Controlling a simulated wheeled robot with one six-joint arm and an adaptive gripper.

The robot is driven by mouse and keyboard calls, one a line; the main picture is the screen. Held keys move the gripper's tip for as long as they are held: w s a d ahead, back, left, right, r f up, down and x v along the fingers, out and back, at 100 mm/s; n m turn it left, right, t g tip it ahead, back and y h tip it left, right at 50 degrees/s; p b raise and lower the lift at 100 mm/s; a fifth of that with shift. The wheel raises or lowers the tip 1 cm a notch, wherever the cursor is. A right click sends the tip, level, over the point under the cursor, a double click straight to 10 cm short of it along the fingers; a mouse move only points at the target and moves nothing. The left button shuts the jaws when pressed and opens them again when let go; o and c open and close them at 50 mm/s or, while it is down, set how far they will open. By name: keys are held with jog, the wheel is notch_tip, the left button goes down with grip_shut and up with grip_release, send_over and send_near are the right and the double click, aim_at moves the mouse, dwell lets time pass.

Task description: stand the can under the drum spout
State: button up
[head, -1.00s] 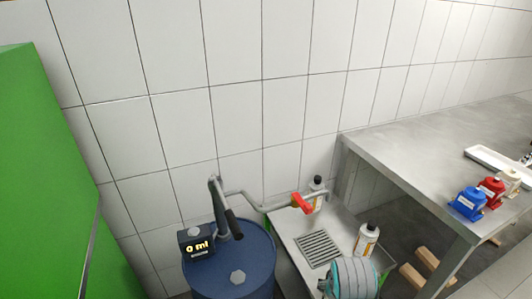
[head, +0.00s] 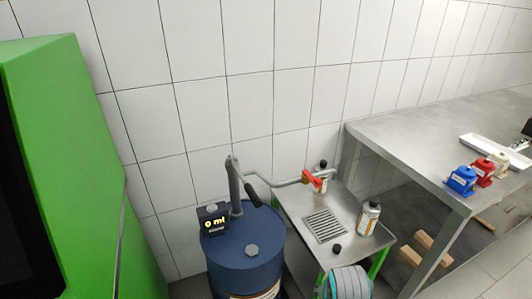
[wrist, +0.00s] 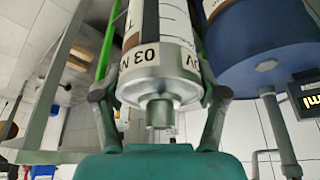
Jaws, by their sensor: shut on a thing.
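My gripper (wrist: 160,110) is shut on a silver can (wrist: 155,75) with a white label band reading "03" and a stubby silver neck. One finger lies on each side of it. The can fills the middle of the wrist view; its far part runs out of the picture. The blue drum (head: 245,252) stands left of the small steel table, and also shows in the wrist view (wrist: 262,38). Its spout (head: 312,180), with a red end, reaches over the table's back part.
The small table has a slotted grate (head: 325,225). One bottle (head: 369,219) stands at its right, another (head: 321,172) behind the spout. A small dark round thing (head: 337,248) shows near its front. The display (head: 214,221) reads 0 ml. A steel workbench (head: 420,150) is right, a green cabinet (head: 75,150) left.

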notch_tip(320, 180, down, 14)
jog(key=n+y, duration=0.1)
jog(key=n, duration=0.1)
jog(key=shift+s+f, duration=0.25)
jog(key=shift+s, duration=0.2)
jog(key=shift+a+r, duration=0.1)
